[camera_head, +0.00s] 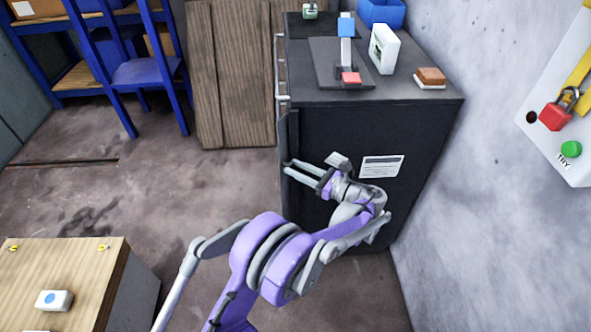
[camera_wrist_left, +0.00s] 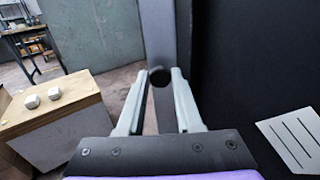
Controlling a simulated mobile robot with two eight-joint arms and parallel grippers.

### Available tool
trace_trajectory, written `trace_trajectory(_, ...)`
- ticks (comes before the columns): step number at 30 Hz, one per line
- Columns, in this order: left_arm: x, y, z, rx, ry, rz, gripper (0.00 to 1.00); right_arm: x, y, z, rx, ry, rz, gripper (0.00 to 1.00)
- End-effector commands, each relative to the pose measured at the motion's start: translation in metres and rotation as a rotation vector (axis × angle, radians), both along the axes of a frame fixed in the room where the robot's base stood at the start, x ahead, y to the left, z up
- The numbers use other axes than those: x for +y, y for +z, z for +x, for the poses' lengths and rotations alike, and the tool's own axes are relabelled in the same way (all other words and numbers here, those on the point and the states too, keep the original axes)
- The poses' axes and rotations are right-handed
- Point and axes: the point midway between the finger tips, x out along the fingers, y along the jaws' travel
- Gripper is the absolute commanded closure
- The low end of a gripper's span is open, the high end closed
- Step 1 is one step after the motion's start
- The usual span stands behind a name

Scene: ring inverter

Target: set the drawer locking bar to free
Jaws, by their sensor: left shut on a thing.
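The drawer locking bar (camera_head: 288,135) is a dark upright strip at the left front edge of the black cabinet (camera_head: 335,130). In the left wrist view the bar (camera_wrist_left: 158,35) is a grey vertical strip running up from between the fingers, with a dark round part (camera_wrist_left: 160,77) at the fingertips. My left gripper (camera_head: 290,168) reaches in from the right across the cabinet side and is shut on the bar. It also shows in the left wrist view (camera_wrist_left: 160,82). The fingers hide part of the bar. My right gripper is out of view.
On the cabinet top stand a blue-and-red-ended lever (camera_head: 347,50), a white box (camera_head: 384,48) and a brown block (camera_head: 431,76). A wall panel with a red padlock (camera_head: 556,115) is at the right. A wooden-topped bench (camera_head: 85,270) stands lower left. The floor between is clear.

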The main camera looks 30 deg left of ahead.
Motion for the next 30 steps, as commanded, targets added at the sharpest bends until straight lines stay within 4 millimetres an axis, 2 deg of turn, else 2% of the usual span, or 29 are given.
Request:
trace_trajectory(14, -0.001, -0.0009, 0.0008, 0.0, 0.015, -0.003, 1.0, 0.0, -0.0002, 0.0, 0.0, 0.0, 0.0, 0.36)
trace_trajectory(15, -0.001, -0.0009, 0.0008, 0.0, 0.015, -0.003, 0.6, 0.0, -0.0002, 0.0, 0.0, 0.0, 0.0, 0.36)
trace_trajectory(19, -0.0008, -0.0006, 0.0008, 0.0, 0.015, -0.002, 0.37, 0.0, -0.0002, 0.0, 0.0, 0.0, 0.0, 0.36)
trace_trajectory(30, 0.0009, 0.0007, -0.0006, -0.001, -0.016, 0.001, 0.37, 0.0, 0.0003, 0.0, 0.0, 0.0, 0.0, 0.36)
